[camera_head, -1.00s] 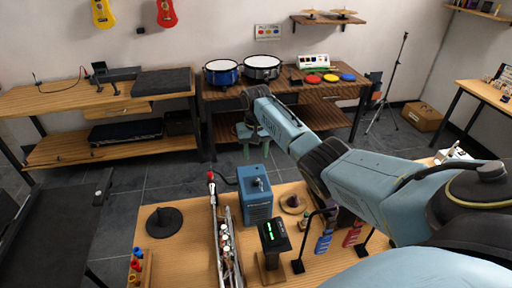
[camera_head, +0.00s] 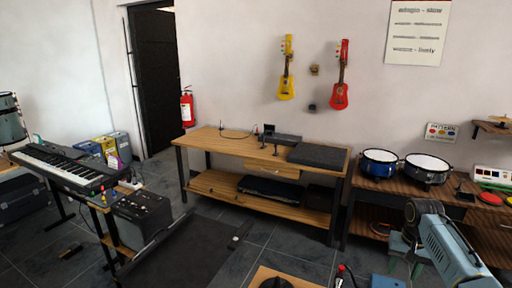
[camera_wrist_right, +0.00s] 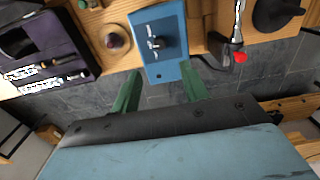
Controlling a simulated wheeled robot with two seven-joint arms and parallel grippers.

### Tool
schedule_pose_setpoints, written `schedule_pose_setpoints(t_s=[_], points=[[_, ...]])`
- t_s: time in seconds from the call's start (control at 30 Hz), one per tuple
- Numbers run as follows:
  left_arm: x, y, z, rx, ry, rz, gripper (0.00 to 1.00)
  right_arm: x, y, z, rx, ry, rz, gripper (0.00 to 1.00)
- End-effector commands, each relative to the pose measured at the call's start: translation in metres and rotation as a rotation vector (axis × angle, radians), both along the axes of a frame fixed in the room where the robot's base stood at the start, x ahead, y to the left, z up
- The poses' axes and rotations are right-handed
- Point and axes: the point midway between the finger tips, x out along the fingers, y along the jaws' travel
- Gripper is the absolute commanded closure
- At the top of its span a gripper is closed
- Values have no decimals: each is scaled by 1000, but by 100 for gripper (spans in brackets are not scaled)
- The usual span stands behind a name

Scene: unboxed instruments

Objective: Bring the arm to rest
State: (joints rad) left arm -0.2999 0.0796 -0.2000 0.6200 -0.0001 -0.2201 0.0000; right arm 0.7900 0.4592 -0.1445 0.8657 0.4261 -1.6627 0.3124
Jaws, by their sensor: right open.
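My right arm (camera_head: 446,250) reaches in at the lower right of the head view, blue with dark joints. Its gripper hangs mostly hidden behind the arm there. In the right wrist view my right gripper (camera_wrist_right: 158,92) has two green fingers spread apart with nothing between them. A blue box (camera_wrist_right: 160,40) with a small metal fitting lies beyond the fingertips, on the wooden table. I cannot tell the exact gap between them. My left gripper is not in view.
In the wrist view an open dark case (camera_wrist_right: 45,50) lies left of the blue box, and a red-tipped instrument (camera_wrist_right: 237,35) lies right. In the head view a wooden bench (camera_head: 222,141), drums (camera_head: 381,163) and a keyboard (camera_head: 62,166) stand around.

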Motion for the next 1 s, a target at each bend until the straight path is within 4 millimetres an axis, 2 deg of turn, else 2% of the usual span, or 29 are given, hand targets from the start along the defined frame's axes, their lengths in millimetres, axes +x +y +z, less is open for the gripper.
schedule_pose_setpoints(t_s=[0.3, 0.53, 0.73, 1.0], points=[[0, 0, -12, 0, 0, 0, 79, 0, 1, -63, 1, 3, 0, 55], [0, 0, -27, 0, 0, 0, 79, 0, 0, -99, 1, 2, -1, 55], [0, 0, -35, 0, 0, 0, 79, -1, 0, -114, 0, 1, 0, 55], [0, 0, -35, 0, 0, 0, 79, 0, 0, -115, -1, 0, 4, 55]])
